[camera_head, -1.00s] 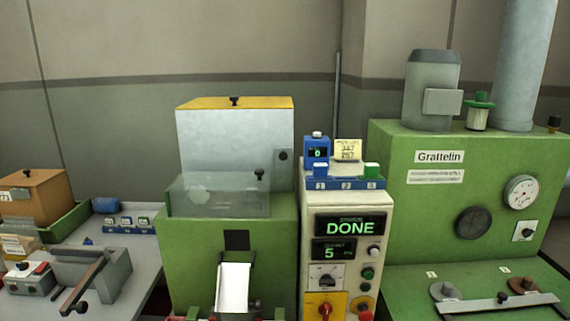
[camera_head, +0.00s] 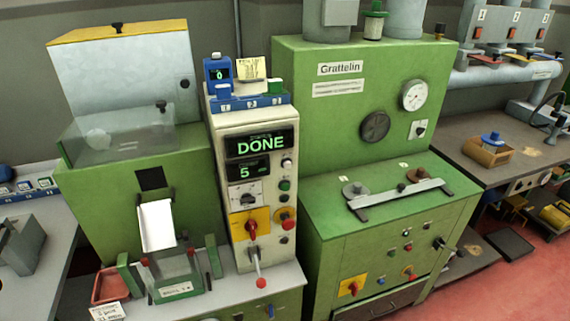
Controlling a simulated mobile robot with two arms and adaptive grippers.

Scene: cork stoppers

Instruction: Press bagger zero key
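The bagger (camera_head: 100,205) is a green machine with a clear-fronted hopper and a white chute (camera_head: 157,226). Its pale control column (camera_head: 228,140) stands to its right. The upper display (camera_head: 259,144) reads DONE and the lower display (camera_head: 246,170) reads 5. Beside the lower display are a white button (camera_head: 287,163), a green button (camera_head: 285,185) and a dark button (camera_head: 284,197). A red knob (camera_head: 285,219) and a red-on-yellow switch (camera_head: 251,226) sit lower. The key labels are too small to read, so I cannot tell which is the zero key. Neither gripper is in view.
A blue counter (camera_head: 218,75) showing 0 and a yellow note (camera_head: 251,67) stand on the column. The green Grattelin machine (camera_head: 350,110) is to the right.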

